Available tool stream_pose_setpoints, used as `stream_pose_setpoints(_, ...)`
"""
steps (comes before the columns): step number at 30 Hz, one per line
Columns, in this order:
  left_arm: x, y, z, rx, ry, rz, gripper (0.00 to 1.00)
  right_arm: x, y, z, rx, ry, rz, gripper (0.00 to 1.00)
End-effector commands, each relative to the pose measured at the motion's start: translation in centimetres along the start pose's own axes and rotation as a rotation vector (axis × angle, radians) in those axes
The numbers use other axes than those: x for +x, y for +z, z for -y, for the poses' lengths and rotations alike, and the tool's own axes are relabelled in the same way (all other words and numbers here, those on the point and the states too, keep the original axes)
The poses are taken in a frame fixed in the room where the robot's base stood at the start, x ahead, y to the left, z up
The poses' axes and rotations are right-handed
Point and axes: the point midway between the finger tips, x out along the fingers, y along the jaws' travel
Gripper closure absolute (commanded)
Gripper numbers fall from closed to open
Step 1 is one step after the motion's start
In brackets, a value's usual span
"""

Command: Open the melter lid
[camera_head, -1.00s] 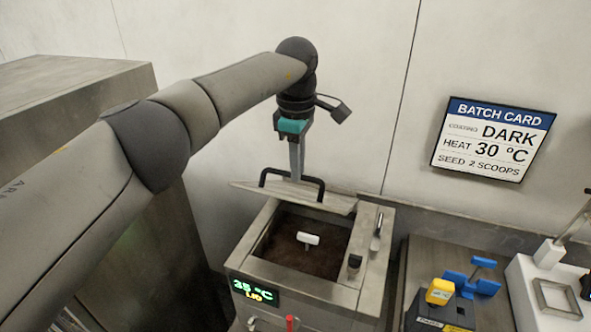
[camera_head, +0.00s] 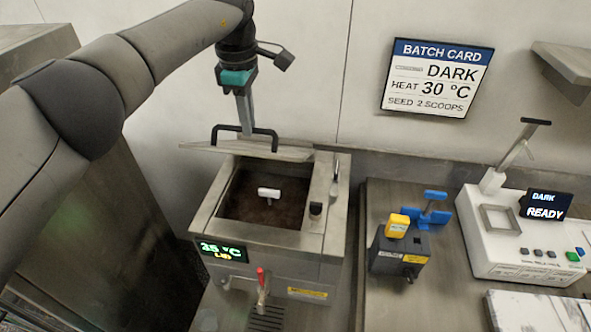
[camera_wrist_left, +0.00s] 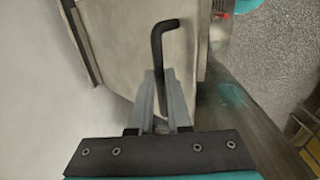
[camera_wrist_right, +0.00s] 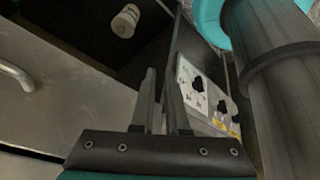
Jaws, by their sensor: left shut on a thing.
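The melter (camera_head: 288,262) is a metal box whose display reads 35 °C in the head view. A black bar handle (camera_head: 266,129) stands on the lid. My left gripper (camera_head: 245,131) is shut on the lid handle from above. In the left wrist view the fingers meet at the black handle (camera_wrist_left: 158,60). My right gripper (camera_wrist_right: 163,128) shows only in its wrist view, fingers slightly apart with nothing visible between them.
A small metal lever (camera_head: 335,178) and black knob (camera_head: 316,208) sit on the melter's right rim. A red-handled tap (camera_head: 261,278) is in front.

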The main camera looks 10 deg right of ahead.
Motion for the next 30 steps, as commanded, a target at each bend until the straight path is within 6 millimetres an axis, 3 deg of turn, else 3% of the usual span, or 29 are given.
stream_pose_setpoints(3, 0.4, -0.1, -0.3, -0.004, 0.016, -0.002, 1.0, -2.6, 0.0, -0.8, -0.073, -0.013, -0.122, 1.0)
stream_pose_setpoints(8, 0.4, -0.1, -0.3, -0.004, 0.015, -0.002, 1.0, -6.5, -0.4, -1.1, -0.186, -0.071, -0.28, 1.0)
stream_pose_setpoints(12, 0.4, -0.1, -0.3, -0.004, 0.015, -0.003, 1.0, -9.4, -2.0, -0.9, -0.345, -0.132, -0.431, 1.0)
stream_pose_setpoints(20, 0.4, -0.1, -0.3, -0.004, 0.016, -0.002, 1.0, -11.0, -10.6, -1.8, -0.85, -0.041, -0.812, 1.0)
stream_pose_setpoints(30, 0.4, -0.1, -0.3, -0.004, 0.015, -0.002, 1.0, -12.8, -21.2, -3.5, -1.437, 0.364, -1.213, 1.0)
